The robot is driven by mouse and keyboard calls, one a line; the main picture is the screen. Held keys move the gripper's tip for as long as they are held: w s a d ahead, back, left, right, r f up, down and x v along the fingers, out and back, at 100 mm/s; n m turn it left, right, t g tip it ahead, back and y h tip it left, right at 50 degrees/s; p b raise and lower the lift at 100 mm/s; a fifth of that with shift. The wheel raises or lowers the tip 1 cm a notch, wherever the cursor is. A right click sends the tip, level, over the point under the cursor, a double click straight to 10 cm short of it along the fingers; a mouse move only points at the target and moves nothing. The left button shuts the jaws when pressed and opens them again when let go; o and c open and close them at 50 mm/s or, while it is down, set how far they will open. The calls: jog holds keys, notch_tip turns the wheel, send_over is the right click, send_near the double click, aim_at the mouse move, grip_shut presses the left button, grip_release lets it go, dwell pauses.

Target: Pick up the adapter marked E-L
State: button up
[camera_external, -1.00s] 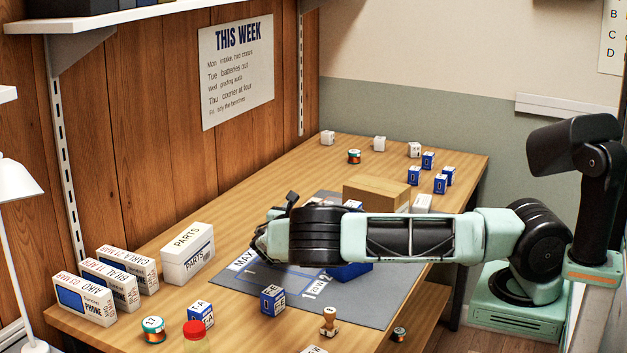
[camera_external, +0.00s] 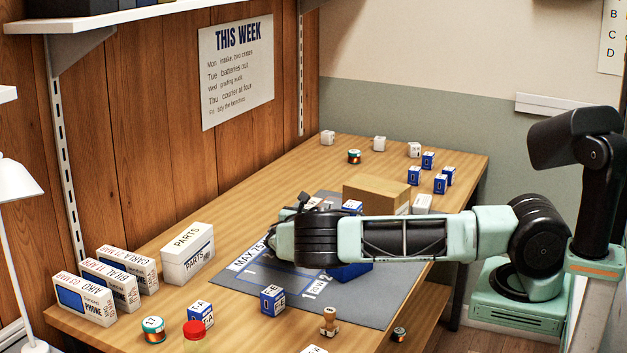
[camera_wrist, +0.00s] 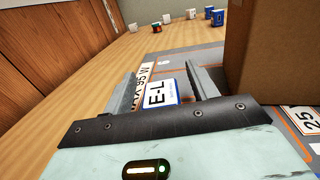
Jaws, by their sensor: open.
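The adapter marked E-L (camera_wrist: 161,93) shows in the wrist view as a white face with black letters and a blue edge. It lies on the grey mat (camera_wrist: 189,63), between the fingers of my gripper (camera_wrist: 166,83) as seen from the wrist. The fingers are open, one on each side of it; I cannot tell whether either touches it. In the external view my arm hides most of my gripper (camera_external: 287,225), and I cannot make out the E-L adapter there.
A brown cardboard box (camera_wrist: 267,55) stands close to the right of my gripper. White boxes and a PARTS box (camera_external: 187,254) stand along the left. Several small blue and white blocks (camera_external: 441,182) stand at the far end. A blue block (camera_external: 272,299) stands at the mat's front.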

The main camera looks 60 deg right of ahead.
jog(key=c, duration=1.1)
jog(key=shift+o, duration=0.2)
jog(key=shift+r, duration=0.1)
